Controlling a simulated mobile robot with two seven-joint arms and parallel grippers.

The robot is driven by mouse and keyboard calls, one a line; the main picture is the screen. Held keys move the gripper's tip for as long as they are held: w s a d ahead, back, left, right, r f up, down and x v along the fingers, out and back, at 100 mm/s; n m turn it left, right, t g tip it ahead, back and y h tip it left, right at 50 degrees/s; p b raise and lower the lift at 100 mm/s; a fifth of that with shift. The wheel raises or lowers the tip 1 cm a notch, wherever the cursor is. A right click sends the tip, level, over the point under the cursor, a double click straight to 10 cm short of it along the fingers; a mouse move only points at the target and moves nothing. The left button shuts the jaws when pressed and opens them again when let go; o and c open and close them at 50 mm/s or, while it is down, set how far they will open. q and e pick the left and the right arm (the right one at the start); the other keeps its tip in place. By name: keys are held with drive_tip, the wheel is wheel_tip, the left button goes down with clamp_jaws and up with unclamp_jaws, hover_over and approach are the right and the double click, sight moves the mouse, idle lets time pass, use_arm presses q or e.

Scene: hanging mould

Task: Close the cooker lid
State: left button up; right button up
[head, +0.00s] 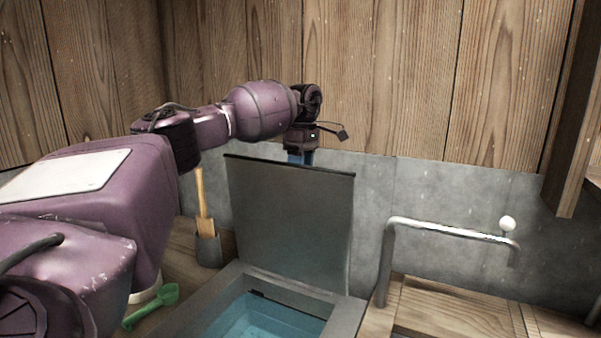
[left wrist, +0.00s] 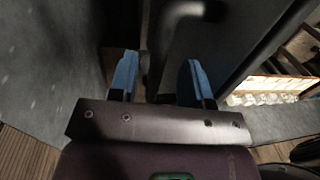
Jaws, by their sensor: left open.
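The cooker (head: 345,312) is a grey box with a blue-tinted interior, low in the middle of the head view. Its dark flat lid (head: 290,220) stands raised, nearly upright, at the back rim. My left gripper (head: 300,158) is at the lid's top edge, on the wall side, pointing down, with its fingertips partly hidden by the lid. In the left wrist view its two blue fingers (left wrist: 158,78) are apart. A dark curved bar (left wrist: 180,12), perhaps the lid's handle, shows between and beyond them; I cannot tell whether they touch it. My right gripper is not in view.
A grey cup (head: 208,250) with a wooden-handled tool stands left of the lid. A green scoop (head: 152,306) lies at lower left. A bent metal pipe (head: 440,229) rises right of the cooker. A grey wall (head: 440,190) is close behind the lid.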

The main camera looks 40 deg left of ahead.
use_arm(q)
drive_tip(key=shift+s+f, duration=0.1)
drive_tip(key=shift+f, duration=0.75)
clamp_jaws()
